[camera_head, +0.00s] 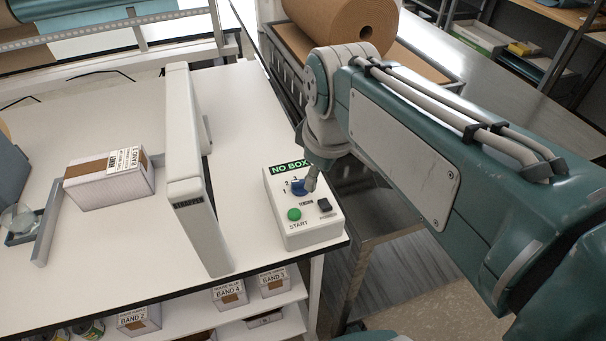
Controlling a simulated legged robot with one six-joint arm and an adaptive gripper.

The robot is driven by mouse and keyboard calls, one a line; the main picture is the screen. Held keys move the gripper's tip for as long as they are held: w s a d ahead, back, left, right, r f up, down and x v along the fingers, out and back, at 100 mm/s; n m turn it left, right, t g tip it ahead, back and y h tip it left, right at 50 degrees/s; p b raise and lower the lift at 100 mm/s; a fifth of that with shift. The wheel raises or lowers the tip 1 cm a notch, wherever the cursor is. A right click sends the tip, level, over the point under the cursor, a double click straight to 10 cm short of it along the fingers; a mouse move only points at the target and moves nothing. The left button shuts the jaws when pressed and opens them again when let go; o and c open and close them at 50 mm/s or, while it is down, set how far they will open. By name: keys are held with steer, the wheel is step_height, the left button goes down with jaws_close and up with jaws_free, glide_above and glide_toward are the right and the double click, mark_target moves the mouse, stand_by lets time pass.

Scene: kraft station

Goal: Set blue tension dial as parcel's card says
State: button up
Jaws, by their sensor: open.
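The blue tension dial (299,188) is on a small white control box (310,235) at the table's right edge. Numbers 1 and 2 show at its left; the rest of its scale and its pointer are partly hidden. My gripper (310,184) is open and reaches down at the dial from the upper right. I cannot tell whether its fingers are around the dial or touching it. The parcel (110,188) is a box with a brown tape strip at the left of the table. Its white card (126,159) lies on top, with print upside down and too small to read surely.
The control box has a green NO BOX sign (289,167), a green START button (294,214) and a black switch (324,205). A pale upright frame (190,170) stands between parcel and control box. Boxes labelled BAND (229,294) sit on the shelf below. A cardboard roll (345,20) is behind.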

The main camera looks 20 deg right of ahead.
mark_target(300, 180)
steer(key=w+r+n+g, duration=0.1)
steer(key=w+n+g, duration=0.2)
steer(key=w+n, duration=0.5)
steer(key=f, duration=1)
steer(key=shift+a+f, duration=0.35)
steer(key=shift+c, duration=0.3)
jaws_close()
